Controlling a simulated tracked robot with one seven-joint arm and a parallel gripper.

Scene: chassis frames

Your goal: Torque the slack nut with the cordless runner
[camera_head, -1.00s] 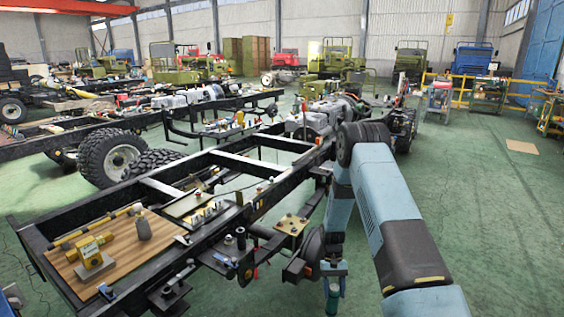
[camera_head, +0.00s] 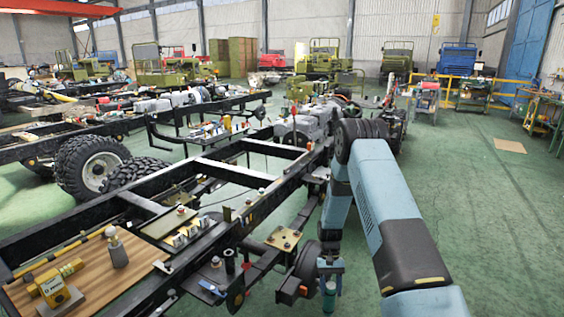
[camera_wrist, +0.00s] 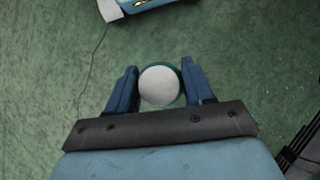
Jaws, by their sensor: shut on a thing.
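My gripper (camera_head: 330,270) hangs beside the right side of the chassis, above the green floor. It is shut on a green cylindrical thing (camera_head: 329,292); in the wrist view a pale round end with a green rim (camera_wrist: 158,85) shows between the two fingers. I cannot tell whether this is the cordless runner. A tan plate (camera_head: 283,239) with several small fasteners sits on the chassis to the left of my gripper. I cannot tell which nut is slack. A yellow tool-like object (camera_head: 58,284) stands on a wooden board at the lower left.
The black chassis frame (camera_head: 190,215) runs from lower left to centre, with several small parts on it. The wooden board (camera_head: 95,272) also holds a grey, knobbed piece (camera_head: 116,250). Green floor (camera_head: 490,230) is clear on the right.

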